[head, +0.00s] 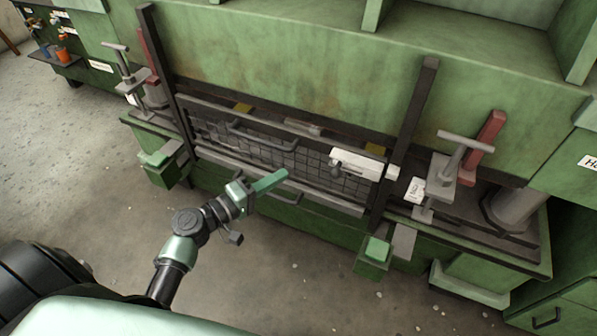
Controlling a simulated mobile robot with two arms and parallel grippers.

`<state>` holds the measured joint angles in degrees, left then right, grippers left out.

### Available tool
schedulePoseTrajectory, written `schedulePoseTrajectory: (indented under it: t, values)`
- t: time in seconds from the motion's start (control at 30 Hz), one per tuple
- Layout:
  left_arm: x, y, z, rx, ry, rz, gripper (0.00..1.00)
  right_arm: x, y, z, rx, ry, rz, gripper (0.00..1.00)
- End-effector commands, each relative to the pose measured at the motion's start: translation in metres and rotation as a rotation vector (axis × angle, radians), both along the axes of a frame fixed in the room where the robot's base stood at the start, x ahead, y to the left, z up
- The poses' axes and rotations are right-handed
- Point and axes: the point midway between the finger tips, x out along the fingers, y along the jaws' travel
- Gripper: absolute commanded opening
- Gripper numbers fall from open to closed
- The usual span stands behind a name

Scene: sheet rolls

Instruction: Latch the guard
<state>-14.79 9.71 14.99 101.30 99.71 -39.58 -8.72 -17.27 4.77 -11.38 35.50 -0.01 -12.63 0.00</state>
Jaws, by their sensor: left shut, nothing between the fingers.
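The guard (225,145) is a dark mesh panel in a frame, standing across the front of the green machine between two dark uprights. A grey bar handle (262,137) runs along its upper part. A pale latch block with a round knob (358,163) sits at the guard's right end, by the right upright. My left gripper (284,174) is shut and empty, in front of the guard's lower middle and left of the latch. I cannot tell whether it touches the guard. My right gripper is not in view.
Clamps with T-handles stand at the left (125,65) and right (457,160) of the guard. Green boxes with light green tops (376,249) jut out at the front. A drawer handle (545,318) shows at lower right.

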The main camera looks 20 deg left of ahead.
Motion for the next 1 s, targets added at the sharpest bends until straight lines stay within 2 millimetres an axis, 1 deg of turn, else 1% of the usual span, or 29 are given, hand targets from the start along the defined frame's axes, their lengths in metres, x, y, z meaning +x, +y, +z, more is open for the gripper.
schedulePoseTrajectory:
  t: [0.13, 0.4, 0.47, 0.5, 0.6, 0.7, 0.83, 1.0]
  values:
    - [0.022, -0.011, 0.003, 0.0, -0.003, -0.001, 0.0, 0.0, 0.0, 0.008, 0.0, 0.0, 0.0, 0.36]
    - [0.075, -0.038, 0.0, -0.002, -0.001, 0.001, 0.0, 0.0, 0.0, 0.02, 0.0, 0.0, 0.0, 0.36]
    - [0.085, -0.043, -0.001, -0.001, -0.002, 0.0, 0.0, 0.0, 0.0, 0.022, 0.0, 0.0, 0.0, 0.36]
    - [0.082, -0.051, -0.003, -0.004, 0.003, -0.001, 0.0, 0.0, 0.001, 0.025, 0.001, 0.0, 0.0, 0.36]
    - [0.077, -0.065, -0.006, -0.004, 0.002, 0.0, 0.0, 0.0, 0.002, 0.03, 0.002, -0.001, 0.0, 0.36]
    - [0.075, -0.074, -0.009, -0.002, 0.002, 0.0, 0.0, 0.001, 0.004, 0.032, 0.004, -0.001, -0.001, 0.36]
    - [0.073, -0.08, -0.011, 0.0, 0.001, 0.0, 0.0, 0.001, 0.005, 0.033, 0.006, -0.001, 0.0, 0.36]
    - [0.073, -0.08, -0.012, 0.0, 0.001, 0.001, 0.0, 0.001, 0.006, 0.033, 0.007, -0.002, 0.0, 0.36]
